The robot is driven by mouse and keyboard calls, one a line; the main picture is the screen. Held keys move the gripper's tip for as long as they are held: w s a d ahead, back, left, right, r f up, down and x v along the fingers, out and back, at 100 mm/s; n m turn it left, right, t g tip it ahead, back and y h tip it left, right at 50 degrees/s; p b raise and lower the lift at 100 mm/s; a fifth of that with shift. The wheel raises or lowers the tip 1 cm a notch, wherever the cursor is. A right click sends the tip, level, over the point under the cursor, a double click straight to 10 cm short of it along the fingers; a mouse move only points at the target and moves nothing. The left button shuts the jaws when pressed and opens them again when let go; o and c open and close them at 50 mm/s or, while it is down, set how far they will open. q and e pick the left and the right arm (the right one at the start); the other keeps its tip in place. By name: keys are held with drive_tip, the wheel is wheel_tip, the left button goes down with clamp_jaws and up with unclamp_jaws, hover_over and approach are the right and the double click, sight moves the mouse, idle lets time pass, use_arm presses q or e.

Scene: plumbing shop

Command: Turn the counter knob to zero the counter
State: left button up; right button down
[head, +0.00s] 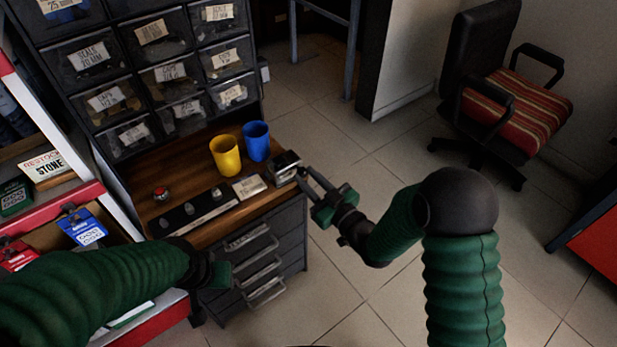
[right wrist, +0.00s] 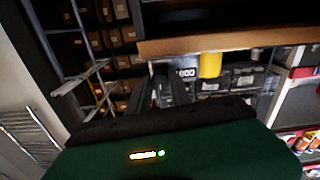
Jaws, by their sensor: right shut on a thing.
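The counter (head: 286,166) is a small dark box at the right front corner of the wooden worktop. It also shows in the right wrist view (right wrist: 186,73), where its white digits look like zeros but are too small to read surely. My right gripper (head: 302,174) reaches in from the right and is shut at the counter's right side, on the counter knob. The fingers hide the knob. They also show in the right wrist view (right wrist: 160,82). My left gripper (head: 218,274) is low in front of the drawers, away from the counter; its fingers are not clear.
A yellow cup (head: 226,155) and a blue cup (head: 257,141) stand just left of the counter. A label card (head: 249,187), a strip with dark knobs (head: 195,214) and a red button (head: 160,193) are on the worktop. Open floor lies right of the cabinet.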

drive_tip(key=m+p, duration=0.2)
drive_tip(key=m, duration=0.3)
drive_tip(key=shift+r+p, duration=0.15)
drive_tip(key=shift+p, duration=0.25)
drive_tip(key=m+p, duration=0.2)
drive_tip(key=m, duration=0.2)
drive_tip(key=shift+m+p, duration=0.3)
drive_tip(key=shift+p, duration=0.05)
drive_tip(key=m+p, duration=0.2)
drive_tip(key=m, duration=0.1)
drive_tip(key=shift+m, duration=0.3)
drive_tip(key=shift+m+p, duration=0.75)
drive_tip(key=shift+m, duration=1.15)
drive_tip(key=shift+f, duration=0.2)
drive_tip(key=c, duration=1.2)
unclamp_jaws()
drive_tip(key=shift+d, duration=0.1)
